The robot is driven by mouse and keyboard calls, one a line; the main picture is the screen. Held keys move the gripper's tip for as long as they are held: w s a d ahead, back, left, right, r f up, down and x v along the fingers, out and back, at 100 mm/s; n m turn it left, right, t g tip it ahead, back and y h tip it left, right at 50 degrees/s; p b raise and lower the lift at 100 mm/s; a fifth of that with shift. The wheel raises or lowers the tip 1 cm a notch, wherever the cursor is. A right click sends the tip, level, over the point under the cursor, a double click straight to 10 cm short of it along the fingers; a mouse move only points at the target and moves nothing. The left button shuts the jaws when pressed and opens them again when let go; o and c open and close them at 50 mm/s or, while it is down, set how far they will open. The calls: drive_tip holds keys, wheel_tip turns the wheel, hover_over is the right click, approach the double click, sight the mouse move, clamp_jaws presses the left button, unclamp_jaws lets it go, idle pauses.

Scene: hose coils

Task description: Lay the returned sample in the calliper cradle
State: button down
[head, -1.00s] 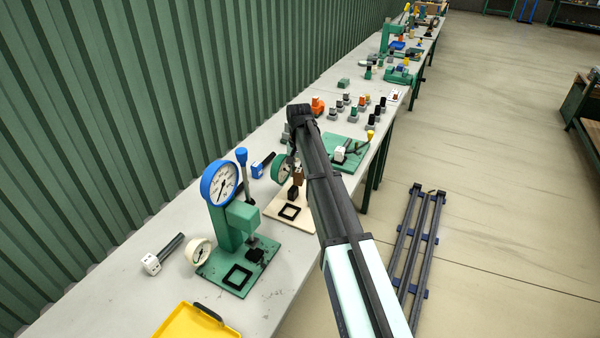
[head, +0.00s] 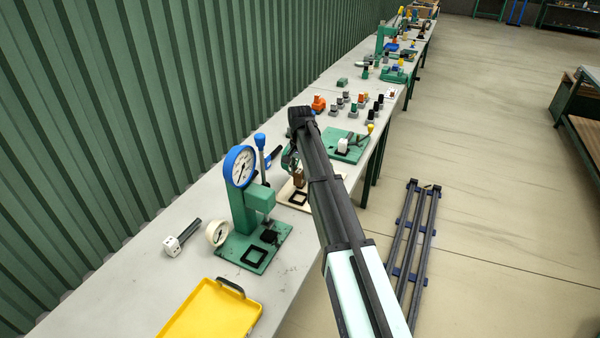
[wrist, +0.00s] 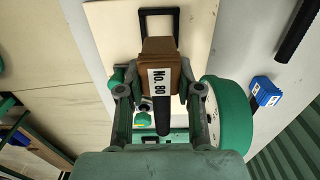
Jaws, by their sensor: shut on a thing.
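My gripper (wrist: 157,95) is shut on a brown block with a white "No. 80" label, the sample (wrist: 160,55). A black rod extends from the block between the fingers. In the head view the brown sample (head: 299,175) hangs over or near a pale board (head: 284,192), partly hidden by my arm. A black square frame (head: 299,198) lies on this board; it also shows beyond the sample in the wrist view (wrist: 144,25). A dial with a green rim (wrist: 228,110) is beside my gripper in the wrist view. I cannot tell which fixture is the calliper cradle.
A green gauge stand with a blue-rimmed dial (head: 240,167) stands nearer on the bench, its base bearing another black frame (head: 254,254). A white block with a dark rod (head: 181,238), a cream dial (head: 216,233) and a yellow tray (head: 210,310) are nearby. Bare bench lies around them.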

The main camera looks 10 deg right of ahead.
sight(300, 185)
drive_tip(key=shift+f+b, duration=1.1)
drive_tip(key=shift+f, duration=2.05)
drive_tip(key=shift+f, duration=0.6)
drive_tip(key=c, duration=0.7)
unclamp_jaws()
drive_tip(key=shift+r, duration=0.15)
drive_tip(key=shift+r+p, duration=1.8)
drive_tip(key=shift+r, duration=2.1)
